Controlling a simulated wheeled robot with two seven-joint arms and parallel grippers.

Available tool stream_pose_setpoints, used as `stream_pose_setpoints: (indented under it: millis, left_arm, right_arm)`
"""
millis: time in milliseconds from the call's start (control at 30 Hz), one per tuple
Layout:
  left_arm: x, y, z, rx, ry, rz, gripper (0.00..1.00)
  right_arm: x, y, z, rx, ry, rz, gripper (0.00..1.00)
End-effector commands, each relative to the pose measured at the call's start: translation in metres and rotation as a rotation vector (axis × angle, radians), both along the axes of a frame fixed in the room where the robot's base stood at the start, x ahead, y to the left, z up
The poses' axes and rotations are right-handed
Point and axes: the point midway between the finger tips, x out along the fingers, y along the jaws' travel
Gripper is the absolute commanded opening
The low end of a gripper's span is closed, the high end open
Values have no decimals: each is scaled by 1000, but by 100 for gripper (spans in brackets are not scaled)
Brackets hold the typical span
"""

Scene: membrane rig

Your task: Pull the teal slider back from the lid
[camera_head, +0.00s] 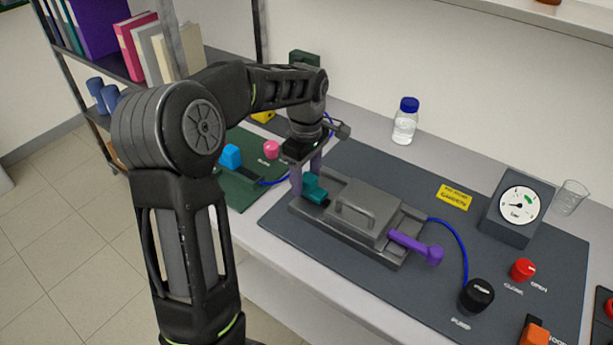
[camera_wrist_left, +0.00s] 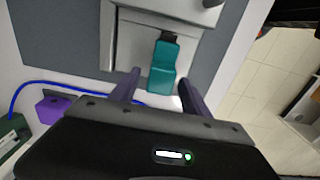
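The teal slider (camera_head: 314,189) sits at the left end of the grey rig, beside the grey lid (camera_head: 366,208) with its handle. In the left wrist view the slider (camera_wrist_left: 162,72) lies on the grey rig base, between and just ahead of the fingertips. My left gripper (camera_head: 306,185) reaches down over the rig's left end. Its two purple-grey fingers are apart, one on each side of the slider, with visible gaps in the wrist view (camera_wrist_left: 159,82). Nothing is gripped. My right gripper is in neither view.
A purple lever (camera_head: 415,246) sticks out at the rig's right end. A blue tube runs to the black pump knob (camera_head: 477,295). A gauge (camera_head: 518,212), red knob (camera_head: 523,269) and bottle (camera_head: 405,121) stand further right. A green panel (camera_head: 238,190) lies left.

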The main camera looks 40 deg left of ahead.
Motion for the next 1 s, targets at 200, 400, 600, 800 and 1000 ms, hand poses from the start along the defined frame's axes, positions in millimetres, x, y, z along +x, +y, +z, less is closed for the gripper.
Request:
stream_pose_setpoints:
  millis: [200, 400, 600, 800, 1000]
  left_arm:
    - [0, -1, 0, -1, 1, -1, 55]
    - [1, -1, 15, 0, -2, -1, 55]
    - [1, -1, 47, 1, -3, -1, 55]
    - [0, -1, 73, 0, -1, 0, 55]
    - [0, -1, 78, 0, 0, 0, 55]
  right_arm:
    - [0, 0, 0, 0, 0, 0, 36]
    - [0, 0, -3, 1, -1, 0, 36]
    - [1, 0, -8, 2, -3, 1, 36]
    - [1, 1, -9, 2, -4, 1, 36]
    - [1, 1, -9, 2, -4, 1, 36]
